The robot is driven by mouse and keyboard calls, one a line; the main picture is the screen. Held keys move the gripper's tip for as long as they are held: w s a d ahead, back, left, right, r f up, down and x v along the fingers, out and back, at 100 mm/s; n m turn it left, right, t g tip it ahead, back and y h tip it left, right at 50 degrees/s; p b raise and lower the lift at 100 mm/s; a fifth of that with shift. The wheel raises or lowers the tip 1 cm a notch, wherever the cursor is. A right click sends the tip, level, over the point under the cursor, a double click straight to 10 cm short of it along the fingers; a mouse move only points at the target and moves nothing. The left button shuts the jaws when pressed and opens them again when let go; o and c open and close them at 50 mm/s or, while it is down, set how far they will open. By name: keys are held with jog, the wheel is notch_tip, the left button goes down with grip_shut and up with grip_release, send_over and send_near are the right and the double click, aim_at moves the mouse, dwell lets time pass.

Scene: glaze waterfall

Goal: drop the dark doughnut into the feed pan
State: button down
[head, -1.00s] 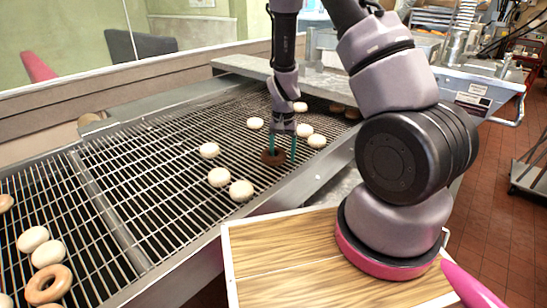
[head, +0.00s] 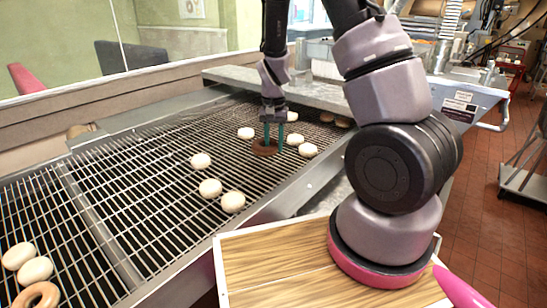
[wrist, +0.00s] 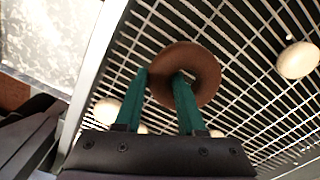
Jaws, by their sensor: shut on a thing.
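The dark doughnut (head: 263,148) is a brown ring at my gripper's fingertips, over the wire grate (head: 130,205). My gripper (head: 273,143) points down with its green fingers shut on the ring's wall. In the wrist view the doughnut (wrist: 205,62) is seen with one finger in its hole and the other outside its near-left edge, the gripper (wrist: 163,85) pinching the ring between them. The height of the doughnut above the grate is hard to tell. I cannot make out for certain which thing is the feed pan.
Pale round doughnuts (head: 210,188) lie scattered on the grate, several near my gripper. A tan ring doughnut (head: 38,294) lies at the near left. A grey slab (head: 320,92) spans the grate's far end, with dark rings (head: 342,122) beneath it. A metal side rail (head: 270,225) borders the grate.

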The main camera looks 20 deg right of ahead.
jog(key=shift+r, duration=1.3)
jog(key=shift+d, duration=0.1)
